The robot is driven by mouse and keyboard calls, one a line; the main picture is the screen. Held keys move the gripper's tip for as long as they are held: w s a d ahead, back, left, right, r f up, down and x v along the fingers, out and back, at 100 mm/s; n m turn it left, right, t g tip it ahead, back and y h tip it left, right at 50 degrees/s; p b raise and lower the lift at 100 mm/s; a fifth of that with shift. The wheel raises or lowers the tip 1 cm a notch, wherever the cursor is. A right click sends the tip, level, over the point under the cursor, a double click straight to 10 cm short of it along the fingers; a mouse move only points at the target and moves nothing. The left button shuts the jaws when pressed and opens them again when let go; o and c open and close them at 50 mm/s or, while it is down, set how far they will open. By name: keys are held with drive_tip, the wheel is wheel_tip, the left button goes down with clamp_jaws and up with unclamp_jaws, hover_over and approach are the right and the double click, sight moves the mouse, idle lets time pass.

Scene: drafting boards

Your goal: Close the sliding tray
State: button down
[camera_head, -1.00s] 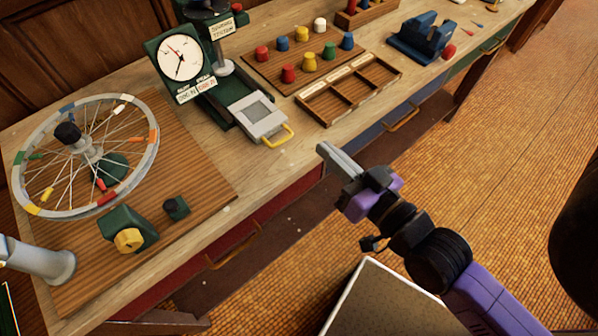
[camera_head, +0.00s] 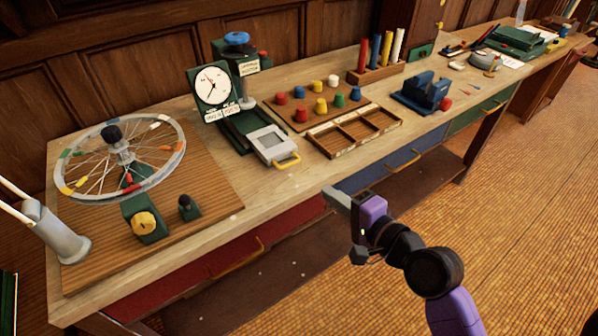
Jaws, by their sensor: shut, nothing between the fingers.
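The sliding tray (camera_head: 270,144) is a light grey plate with a darker square window and a yellow handle (camera_head: 287,159) at its front. It sticks out toward the bench's front edge from a green base (camera_head: 236,122), below a white dial gauge and a press with a blue knob. My gripper (camera_head: 333,194) is shut and empty. It is in front of the bench's front edge, to the lower right of the tray handle and apart from it.
A spoked wheel (camera_head: 150,185) on a wooden board stands at the left. A divided wooden box (camera_head: 355,132), a peg board (camera_head: 300,112) and a blue vise (camera_head: 422,93) are right of the tray. Drawers with yellow handles line the bench front. The floor (camera_head: 520,220) at right is clear.

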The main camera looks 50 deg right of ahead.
drive_tip(key=p, duration=0.2)
approach(268, 139)
drive_tip(key=s, duration=0.1)
drive_tip(key=s+a+f, duration=0.1)
drive_tip(key=s, duration=0.1)
drive_tip(key=s+f, duration=0.1)
drive_tip(key=shift+s+a+f, duration=0.2)
drive_tip(key=shift+s+f, duration=0.05)
drive_tip(key=shift+s, duration=0.1)
drive_tip(key=r+x, duration=0.1)
drive_tip(key=x, duration=0.3)
drive_tip(key=r+x, duration=0.1)
drive_tip(key=x, duration=0.3)
drive_tip(key=r+x, duration=0.1)
drive_tip(key=x, duration=0.4)
drive_tip(key=shift+w+d, duration=0.2)
drive_tip(key=shift+w, duration=0.25)
drive_tip(key=shift+w+r, duration=0.15)
drive_tip(key=shift+r, duration=0.05)
